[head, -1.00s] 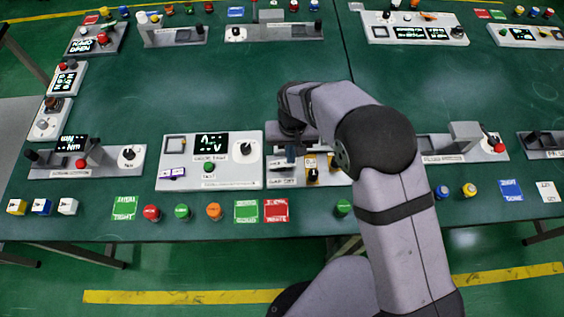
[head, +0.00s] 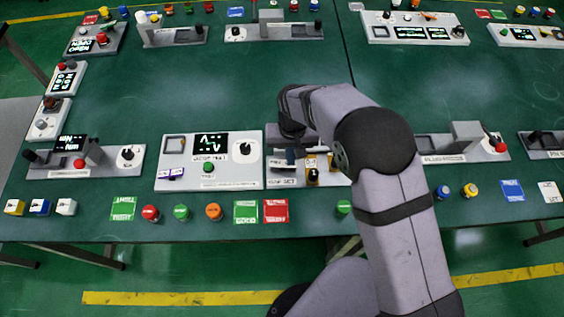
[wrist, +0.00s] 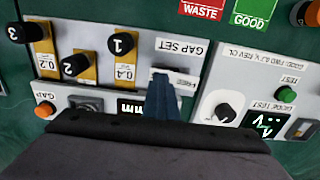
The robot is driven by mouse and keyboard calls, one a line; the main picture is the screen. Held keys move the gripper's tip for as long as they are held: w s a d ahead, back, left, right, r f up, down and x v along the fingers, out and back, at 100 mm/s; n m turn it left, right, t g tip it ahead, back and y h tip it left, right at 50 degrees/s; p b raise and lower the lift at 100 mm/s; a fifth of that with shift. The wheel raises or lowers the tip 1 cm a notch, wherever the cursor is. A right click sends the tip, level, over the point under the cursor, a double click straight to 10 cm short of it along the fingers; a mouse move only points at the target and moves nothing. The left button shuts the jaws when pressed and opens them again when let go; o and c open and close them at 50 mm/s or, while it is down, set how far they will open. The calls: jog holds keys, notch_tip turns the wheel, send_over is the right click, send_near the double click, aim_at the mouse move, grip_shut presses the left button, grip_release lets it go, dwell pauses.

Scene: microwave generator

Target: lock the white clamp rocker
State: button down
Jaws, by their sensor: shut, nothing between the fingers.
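The gap-set panel (wrist: 196,55) shows in the wrist view, with black knobs marked 1 (wrist: 122,43), 2 (wrist: 75,65) and 3 (wrist: 27,32) on yellow plates. A small pale rocker-like part with a dark edge (wrist: 172,69) sits below the GAP SET label. I cannot tell its tilt or whether it is the clamp rocker. My gripper (wrist: 163,80) is shut and empty, its narrow blue-grey fingers reaching over the panel beside this part. They partly cover it and a small label; contact is unclear. In the head view, the panel (head: 283,182) is partly hidden by my arm.
A display (wrist: 130,104) and an orange button (wrist: 45,109) lie near the fingers. The diode-test panel (wrist: 245,105) adjoins, with a black knob (wrist: 224,112) and green button (wrist: 287,95). Red (wrist: 203,8) and green (wrist: 252,13) mats lie beyond.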

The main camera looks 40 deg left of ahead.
notch_tip(320, 180, up, 7)
jog(key=p, duration=0.5)
dwell(0.4)
dwell(0.4)
jog(key=s+d+f+n, duration=0.1)
jog(key=d, duration=0.2)
jog(key=s+d+f+h, duration=0.1)
jog(key=s+d+f, duration=0.1)
jog(key=d, duration=0.1)
jog(key=s+d+f+n+g+h, duration=0.1)
jog(key=s+d, duration=0.1)
jog(key=d, duration=0.2)
jog(key=shift+s+f+n, duration=0.2)
jog(key=shift+f+n, duration=0.1)
jog(key=s+d+r+m+g, duration=0.1)
jog(key=d+r+m, duration=0.3)
jog(key=d, duration=0.8)
jog(key=d+r+m, duration=0.2)
jog(key=d+r, duration=0.4)
jog(key=d, duration=0.7)
jog(key=w+d+r+m+t+y, duration=0.2)
jog(key=w+d+r+m, duration=0.3)
jog(key=d, duration=0.3)
jog(key=shift+d+r+m, duration=0.3)
jog(key=shift+d+r, duration=0.05)
